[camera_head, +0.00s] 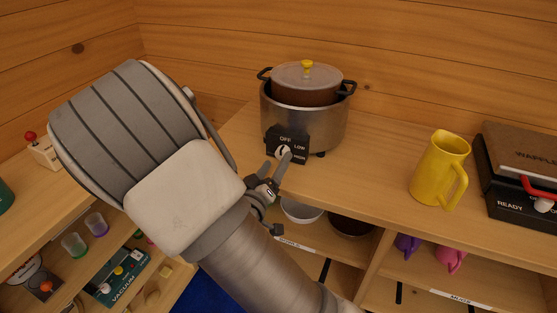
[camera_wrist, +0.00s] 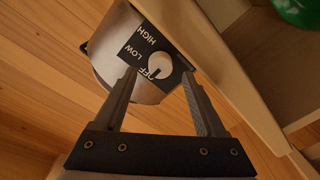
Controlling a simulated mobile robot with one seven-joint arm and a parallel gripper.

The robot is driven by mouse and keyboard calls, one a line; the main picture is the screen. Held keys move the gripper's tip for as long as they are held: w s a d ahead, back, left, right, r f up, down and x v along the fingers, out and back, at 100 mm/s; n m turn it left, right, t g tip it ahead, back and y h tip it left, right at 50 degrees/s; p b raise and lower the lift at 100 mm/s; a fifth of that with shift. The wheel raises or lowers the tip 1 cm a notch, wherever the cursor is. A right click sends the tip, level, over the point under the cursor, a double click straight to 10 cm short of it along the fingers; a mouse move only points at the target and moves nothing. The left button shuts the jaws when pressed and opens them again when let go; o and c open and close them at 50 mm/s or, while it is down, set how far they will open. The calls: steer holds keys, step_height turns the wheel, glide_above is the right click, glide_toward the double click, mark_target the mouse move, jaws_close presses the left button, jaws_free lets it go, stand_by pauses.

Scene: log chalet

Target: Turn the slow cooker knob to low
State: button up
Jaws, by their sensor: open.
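The slow cooker (camera_head: 335,124) is a silver pot with a brown inner pot and a grey lid with a yellow handle, standing on the wooden counter. Its black control panel (camera_head: 301,146) on the front reads OFF, LOW and HIGH. The round white knob (camera_head: 283,151) sits on that panel and also shows in the wrist view (camera_wrist: 160,65). I cannot clearly tell which mark it points to. My gripper (camera_head: 275,162) is open in front of the panel. In the wrist view, its fingertips (camera_wrist: 159,76) lie on either side of the knob; contact cannot be made out.
A yellow pitcher (camera_head: 439,169) and a black and brown waffle maker (camera_head: 519,199) stand on the counter to the right. Bowls (camera_head: 301,211) sit on the shelf below. Cups and a vacuum box (camera_head: 122,277) are at the lower left. Counter between cooker and pitcher is clear.

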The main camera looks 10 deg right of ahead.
mark_target(283, 153)
steer(key=shift+x, duration=1.35)
jaws_close()
